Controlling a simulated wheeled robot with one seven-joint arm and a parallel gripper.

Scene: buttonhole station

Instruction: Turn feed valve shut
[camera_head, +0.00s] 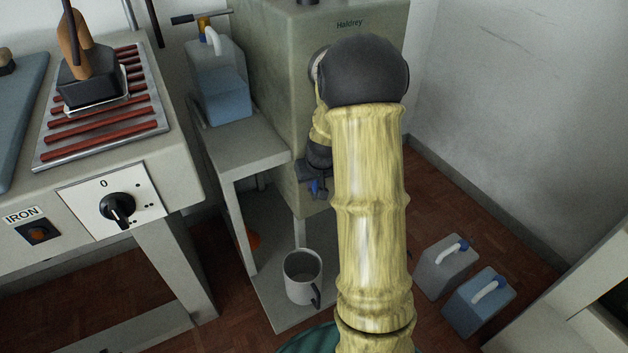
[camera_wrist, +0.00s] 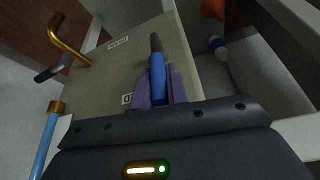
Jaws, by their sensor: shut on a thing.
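The grey-green machine marked Haldrey (camera_head: 385,85) stands at the back centre. A blue lever handle with a dark end (camera_wrist: 158,82), seemingly the feed valve's, lies between the purple fingers of my gripper (camera_wrist: 160,92) in the wrist view. My gripper is shut on it. In the head view the blue handle (camera_head: 316,187) shows only in part at the machine's lower front, beside my gripper (camera_head: 313,172). My arm hides the rest. In the wrist view, a label next to the handle is partly covered, with a D readable. The valve's body is hidden.
A water jug (camera_head: 220,90) stands on a shelf left of the machine. A mug (camera_head: 303,277) is on the low shelf. Two jugs (camera_head: 445,265) (camera_head: 480,302) stand on the floor at right. The iron (camera_head: 90,78) rests on the left table. A bent brass pipe (camera_wrist: 65,42) shows in the wrist view.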

